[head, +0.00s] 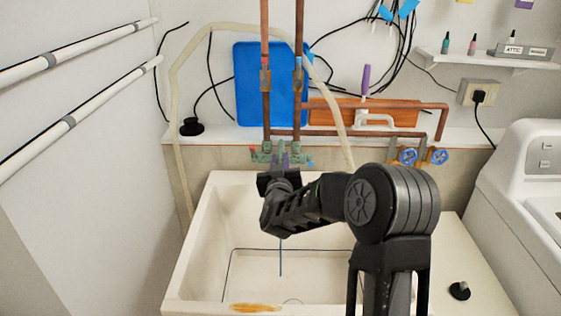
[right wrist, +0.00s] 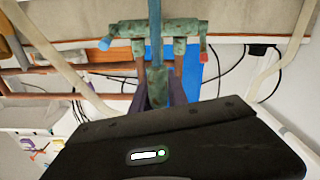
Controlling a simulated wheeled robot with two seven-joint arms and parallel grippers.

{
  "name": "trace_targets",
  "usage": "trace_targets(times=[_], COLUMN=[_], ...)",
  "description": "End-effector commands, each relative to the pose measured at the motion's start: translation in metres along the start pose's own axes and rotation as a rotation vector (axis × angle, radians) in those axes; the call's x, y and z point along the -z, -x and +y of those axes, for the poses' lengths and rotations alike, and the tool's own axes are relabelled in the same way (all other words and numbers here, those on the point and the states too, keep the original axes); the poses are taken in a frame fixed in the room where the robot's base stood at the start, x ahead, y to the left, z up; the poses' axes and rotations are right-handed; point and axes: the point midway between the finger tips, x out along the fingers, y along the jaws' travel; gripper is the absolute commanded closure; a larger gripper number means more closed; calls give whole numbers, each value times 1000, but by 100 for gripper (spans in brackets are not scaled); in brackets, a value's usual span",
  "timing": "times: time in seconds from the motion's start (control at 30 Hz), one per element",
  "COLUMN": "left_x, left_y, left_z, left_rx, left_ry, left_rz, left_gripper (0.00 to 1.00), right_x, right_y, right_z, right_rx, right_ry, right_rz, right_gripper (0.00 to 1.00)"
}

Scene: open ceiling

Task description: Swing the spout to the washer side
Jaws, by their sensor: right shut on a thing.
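The faucet (head: 262,154) is green and weathered, on the wall above the back of the sink. Its body also shows, upside down, in the right wrist view (right wrist: 128,29), with a blue end at left and a red end at right. My right gripper (head: 280,165) is at the front of the faucet, mostly hidden by its own dark wrist. In the right wrist view its purple fingers (right wrist: 158,95) are shut around the green spout (right wrist: 157,86). A thin blue strip (head: 281,257) hangs straight down below the gripper; I cannot tell whether it is water. My left gripper is not in view.
The white washer (head: 535,165) stands at the right. The cream sink basin (head: 200,235) lies below the faucet. Copper pipes (head: 265,110) rise behind it, with blue-handled valves (head: 438,157) to the right. A pale hose (head: 174,130) arches overhead and down both sides.

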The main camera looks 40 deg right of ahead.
Motion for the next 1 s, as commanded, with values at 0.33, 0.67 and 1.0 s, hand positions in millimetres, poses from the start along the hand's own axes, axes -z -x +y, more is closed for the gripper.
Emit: trace_targets(times=[0.33, 0.67, 1.0], left_x=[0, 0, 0], left_y=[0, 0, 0], left_z=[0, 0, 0], left_rx=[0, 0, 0], left_ry=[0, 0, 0], left_rz=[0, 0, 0], left_gripper=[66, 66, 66], right_x=[0, 0, 0], right_y=[0, 0, 0], right_z=[0, 0, 0], right_rx=[0, 0, 0], right_ry=[0, 1, 1], right_rz=[0, 0, 1], right_gripper=[100, 100, 100])
